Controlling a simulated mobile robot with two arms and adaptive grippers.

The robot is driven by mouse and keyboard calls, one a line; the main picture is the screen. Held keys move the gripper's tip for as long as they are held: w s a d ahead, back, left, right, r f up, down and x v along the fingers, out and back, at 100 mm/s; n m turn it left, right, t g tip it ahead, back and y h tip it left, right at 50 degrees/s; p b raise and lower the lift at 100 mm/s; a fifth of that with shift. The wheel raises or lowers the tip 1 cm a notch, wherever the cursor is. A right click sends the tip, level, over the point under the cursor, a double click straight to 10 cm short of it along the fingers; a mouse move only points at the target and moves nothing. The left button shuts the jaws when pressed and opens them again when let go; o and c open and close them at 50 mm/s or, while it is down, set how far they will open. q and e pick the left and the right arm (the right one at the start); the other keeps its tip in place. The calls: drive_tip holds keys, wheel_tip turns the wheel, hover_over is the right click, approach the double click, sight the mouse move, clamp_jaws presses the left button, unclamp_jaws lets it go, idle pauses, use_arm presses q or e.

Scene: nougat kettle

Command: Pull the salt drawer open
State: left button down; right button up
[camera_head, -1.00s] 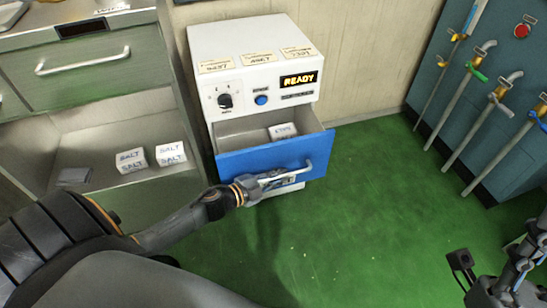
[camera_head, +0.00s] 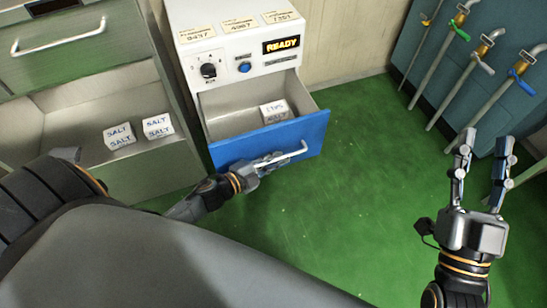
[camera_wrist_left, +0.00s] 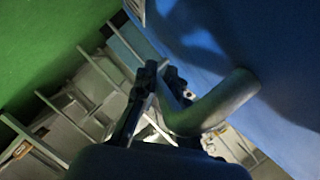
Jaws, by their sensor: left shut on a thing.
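A blue-fronted drawer (camera_head: 300,135) stands pulled out of a white machine (camera_head: 205,42), with a metal bar handle (camera_head: 295,152) across its front. A white labelled block (camera_head: 275,111) lies inside; its label is hard to read. My left gripper (camera_head: 268,164) is shut on the handle at its left part. In the left wrist view, the fingers (camera_wrist_left: 155,88) close around the curved grey handle (camera_wrist_left: 215,104), beside the blue drawer front (camera_wrist_left: 270,50). My right gripper (camera_head: 485,148) is open and empty, fingers up, at the right. I see no salt label on the blue front.
A grey cabinet at the left has a closed drawer with a bar handle (camera_head: 60,38) above an open compartment holding two SALT blocks (camera_head: 119,137) (camera_head: 158,127). Pipes with coloured valve levers (camera_head: 457,30) stand at the right. Green floor (camera_head: 350,130) is clear between.

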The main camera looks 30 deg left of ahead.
use_arm(q)
drive_tip(key=c, duration=1.7)
unclamp_jaws()
drive_tip(key=v, duration=1.2)
